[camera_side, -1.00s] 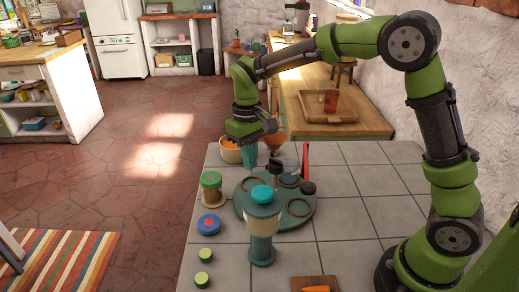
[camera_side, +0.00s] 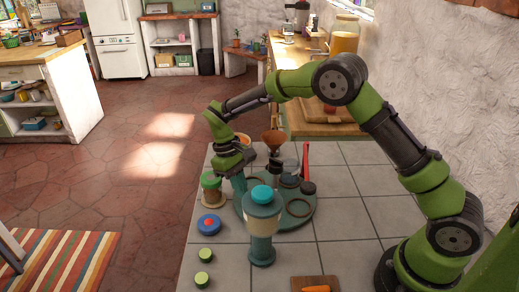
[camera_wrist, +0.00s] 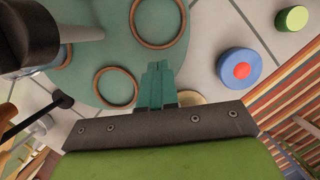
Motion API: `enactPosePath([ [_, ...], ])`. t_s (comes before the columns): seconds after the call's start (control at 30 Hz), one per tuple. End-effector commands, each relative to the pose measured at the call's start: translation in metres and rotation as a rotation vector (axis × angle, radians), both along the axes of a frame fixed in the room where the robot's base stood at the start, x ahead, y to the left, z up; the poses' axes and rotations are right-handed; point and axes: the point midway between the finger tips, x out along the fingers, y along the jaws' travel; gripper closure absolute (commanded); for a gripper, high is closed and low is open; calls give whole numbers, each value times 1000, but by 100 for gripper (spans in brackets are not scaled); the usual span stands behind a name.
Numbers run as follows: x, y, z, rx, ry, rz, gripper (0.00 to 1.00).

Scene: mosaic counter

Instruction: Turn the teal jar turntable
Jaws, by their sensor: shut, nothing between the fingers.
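The teal turntable (camera_side: 291,223) is a round disc on the tiled counter, with brown ring-shaped seats. It also shows in the wrist view (camera_wrist: 115,55), with two empty rings and a dark-based grey piece at its upper left. My gripper (camera_side: 240,184) is shut and empty, low at the left edge of the disc. In the wrist view its teal fingertips (camera_wrist: 157,72) are together over or beside the disc's edge; I cannot tell whether they touch it.
Left of the disc are a green-lidded jar (camera_side: 211,192), a blue lid with a red centre (camera_side: 209,224) and two green-topped pieces (camera_side: 205,256). A copper funnel (camera_side: 273,139) and a red upright bar (camera_side: 306,158) stand behind.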

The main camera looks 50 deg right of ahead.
Motion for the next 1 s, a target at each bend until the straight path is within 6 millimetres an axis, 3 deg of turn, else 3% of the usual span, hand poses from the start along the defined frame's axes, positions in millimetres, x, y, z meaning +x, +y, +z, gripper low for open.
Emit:
enactPosePath([
  [0.23, -6, -1, -19, 1, 0, -1, 100],
  [1.0, -10, 1, -19, 1, 0, 47, 100],
])
